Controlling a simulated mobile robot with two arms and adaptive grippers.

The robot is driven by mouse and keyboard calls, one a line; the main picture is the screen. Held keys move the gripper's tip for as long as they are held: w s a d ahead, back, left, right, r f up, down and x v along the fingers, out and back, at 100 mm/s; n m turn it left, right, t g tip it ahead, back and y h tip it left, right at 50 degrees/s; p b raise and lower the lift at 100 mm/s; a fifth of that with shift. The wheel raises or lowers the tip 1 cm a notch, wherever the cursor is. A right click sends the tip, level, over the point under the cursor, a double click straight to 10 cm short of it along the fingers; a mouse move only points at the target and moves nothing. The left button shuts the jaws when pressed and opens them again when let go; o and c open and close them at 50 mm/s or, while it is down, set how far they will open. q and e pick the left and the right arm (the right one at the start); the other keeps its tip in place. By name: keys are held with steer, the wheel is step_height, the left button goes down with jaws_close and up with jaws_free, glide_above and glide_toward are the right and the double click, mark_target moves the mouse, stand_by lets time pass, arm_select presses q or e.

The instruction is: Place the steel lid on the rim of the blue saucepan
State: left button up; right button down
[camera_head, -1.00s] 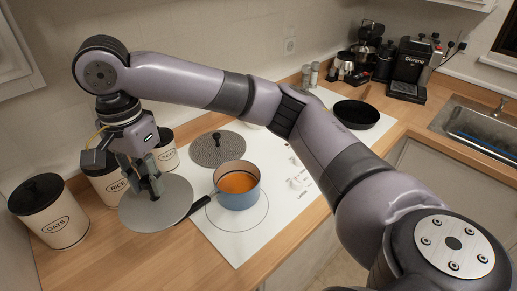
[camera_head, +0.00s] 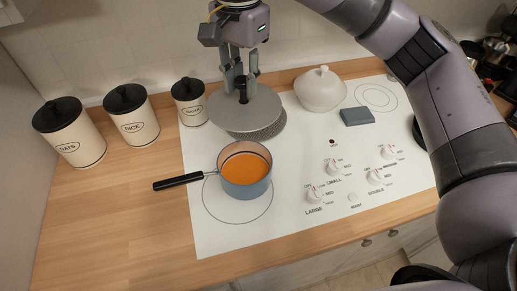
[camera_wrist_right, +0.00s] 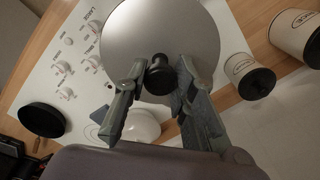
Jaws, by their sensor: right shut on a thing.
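The steel lid (camera_head: 232,113) is a flat grey disc with a black knob. My right gripper (camera_head: 243,92) is shut on the knob and holds the lid roughly level, behind the saucepan. The blue saucepan (camera_head: 247,190) stands on the front left burner, with orange contents and a black handle pointing left. The lid is apart from its rim. A second grey disc edge (camera_head: 278,127) shows just under the lid, mostly hidden. In the wrist view the lid (camera_wrist_right: 160,35) fills the top middle, the knob lies between the fingers (camera_wrist_right: 159,76), and the saucepan is hidden. My left gripper is out of view.
Canisters marked oats (camera_head: 75,137) and rice (camera_head: 133,120) and a smaller one (camera_head: 190,104) stand left of the hob. A white lidded pot (camera_head: 320,90) and a blue-grey block (camera_head: 357,116) lie right of the lid. Counter left of the pan is clear.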

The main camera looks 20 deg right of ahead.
mark_target(237, 103)
steer(key=f, duration=0.2)
steer(key=a+f, duration=0.1)
steer(key=f, duration=0.4)
steer(key=shift+s+a, duration=0.15)
steer(key=shift+a, duration=0.1)
arm_select(q)
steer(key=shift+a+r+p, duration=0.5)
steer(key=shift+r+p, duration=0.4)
steer(key=shift+p, duration=0.1)
arm_select(e)
step_height(237, 103, down, 12)
steer(key=shift+d+r, duration=0.2)
steer(key=shift+d, duration=0.15)
steer(key=c, duration=1.8)
jaws_free()
steer(key=shift+f, duration=0.1)
steer(key=o, duration=0.5)
steer(key=shift+c, duration=0.2)
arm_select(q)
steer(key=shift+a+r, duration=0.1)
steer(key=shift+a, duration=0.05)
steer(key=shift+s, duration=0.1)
